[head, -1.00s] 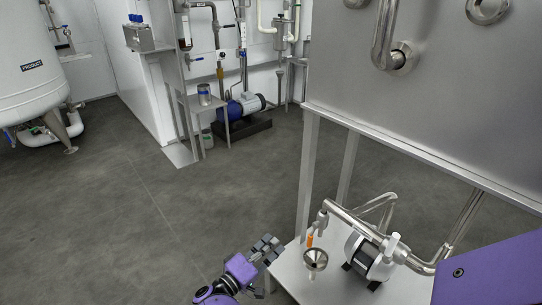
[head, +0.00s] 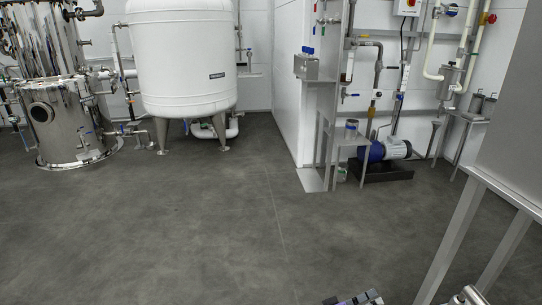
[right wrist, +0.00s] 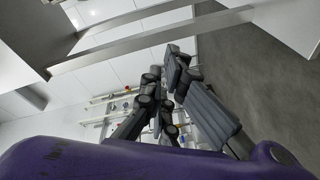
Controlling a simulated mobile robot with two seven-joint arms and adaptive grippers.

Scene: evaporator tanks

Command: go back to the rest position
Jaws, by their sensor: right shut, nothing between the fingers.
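My right gripper (right wrist: 166,88) shows in the right wrist view as dark grey fingers beyond the purple wrist. It is shut and empty.
A steel frame with legs (head: 453,240) stands at the right, close by. A white tank (head: 183,60) and a steel vessel (head: 62,120) stand at the back left. A blue pump (head: 385,150) sits by the wall. The middle floor (head: 190,225) is clear.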

